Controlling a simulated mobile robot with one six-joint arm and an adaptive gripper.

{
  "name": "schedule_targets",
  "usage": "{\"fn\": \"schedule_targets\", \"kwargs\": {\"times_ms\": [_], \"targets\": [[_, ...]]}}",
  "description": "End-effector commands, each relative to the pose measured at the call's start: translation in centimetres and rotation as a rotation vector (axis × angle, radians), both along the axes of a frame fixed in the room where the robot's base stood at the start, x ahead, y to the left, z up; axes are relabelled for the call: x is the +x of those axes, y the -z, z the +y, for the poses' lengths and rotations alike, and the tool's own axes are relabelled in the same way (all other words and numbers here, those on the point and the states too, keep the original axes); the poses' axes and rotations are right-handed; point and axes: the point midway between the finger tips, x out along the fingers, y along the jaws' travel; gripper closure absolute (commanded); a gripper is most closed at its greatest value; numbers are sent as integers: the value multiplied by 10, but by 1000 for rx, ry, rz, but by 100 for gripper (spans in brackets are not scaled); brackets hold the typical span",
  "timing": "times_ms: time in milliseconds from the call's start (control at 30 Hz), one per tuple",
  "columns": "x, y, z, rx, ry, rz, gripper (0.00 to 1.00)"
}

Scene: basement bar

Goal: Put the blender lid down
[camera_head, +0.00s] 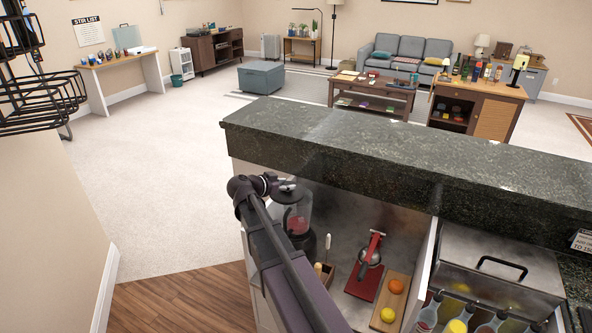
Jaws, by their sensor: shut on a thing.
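The blender (298,222) stands on the lower counter behind the raised granite bar, its clear jar showing red inside and its base dark. My gripper (284,184) is at the top of the jar, shut on the dark blender lid (290,190). The lid is small in the picture and partly hidden by my gripper; I cannot tell whether it touches the jar rim. My arm comes up from the bottom of the picture and covers part of the counter left of the blender.
Right of the blender are a red hand juicer (369,262) and a cutting board (391,310) with an orange and a lemon. A steel lidded bin (500,265) and several bottles stand farther right. The granite bar top (400,155) is bare and rises behind the counter.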

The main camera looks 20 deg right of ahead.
Motion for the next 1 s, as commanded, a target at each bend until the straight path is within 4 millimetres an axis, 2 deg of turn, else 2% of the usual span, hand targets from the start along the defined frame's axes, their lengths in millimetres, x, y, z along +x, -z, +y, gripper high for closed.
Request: {"fn": "schedule_targets", "kwargs": {"times_ms": [33,100,333,1000], "targets": [[16,-4,-12,-1,32,0,96],[25,-6,-25,-1,73,1,96],[42,-10,-54,-2,162,-2,96],[43,-5,-58,-3,175,-2,96]]}}
